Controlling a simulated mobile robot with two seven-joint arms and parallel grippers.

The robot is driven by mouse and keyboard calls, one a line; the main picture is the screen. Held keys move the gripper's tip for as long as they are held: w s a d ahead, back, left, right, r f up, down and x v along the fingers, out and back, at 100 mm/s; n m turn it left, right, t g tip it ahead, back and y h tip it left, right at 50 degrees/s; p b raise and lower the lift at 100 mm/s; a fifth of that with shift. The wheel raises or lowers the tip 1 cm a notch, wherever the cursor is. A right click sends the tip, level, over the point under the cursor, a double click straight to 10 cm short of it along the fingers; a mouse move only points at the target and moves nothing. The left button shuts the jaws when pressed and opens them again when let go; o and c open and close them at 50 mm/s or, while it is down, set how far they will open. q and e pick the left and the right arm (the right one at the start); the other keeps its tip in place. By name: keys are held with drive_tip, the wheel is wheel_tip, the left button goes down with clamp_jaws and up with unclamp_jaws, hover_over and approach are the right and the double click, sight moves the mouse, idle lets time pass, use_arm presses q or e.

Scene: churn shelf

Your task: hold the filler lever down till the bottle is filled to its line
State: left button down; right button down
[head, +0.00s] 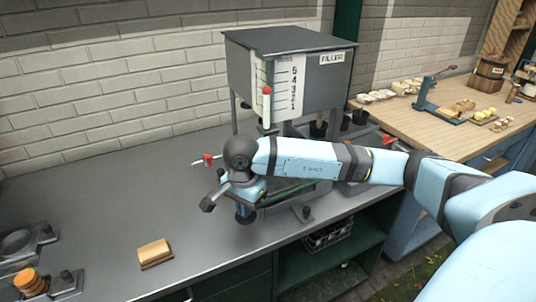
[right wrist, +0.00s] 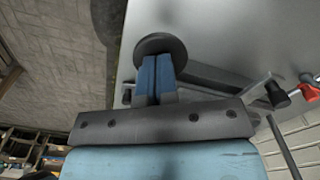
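The grey filler box (head: 320,85), labelled FILLER, stands on legs at the back of the counter, with a white numbered scale (head: 285,85) and a red marker on its front. My right gripper (head: 243,212) is low in front of it, over the counter. In the right wrist view its two blue fingers (right wrist: 155,80) are together, with a dark round disc (right wrist: 160,45) right at their tips; it may be the filler lever's pad, and I cannot tell contact for sure. My arm hides much of the space under the filler. I can make out no bottle or fill line. My left gripper is out of view.
A red-handled part (head: 208,158) sticks out left of my wrist; another (head: 390,139) is at the right. A tan block (head: 155,252) lies on the counter. The counter's left middle is clear.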

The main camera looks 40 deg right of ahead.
drive_tip(key=shift+f, duration=0.1)
drive_tip(key=shift+f+b, duration=0.75)
drive_tip(key=shift+b, duration=0.05)
drive_tip(key=shift+f, duration=0.1)
drive_tip(key=shift+f+b, duration=0.6)
drive_tip(key=shift+b, duration=0.15)
drive_tip(key=shift+f+b, duration=0.15)
drive_tip(key=shift+b, duration=0.2)
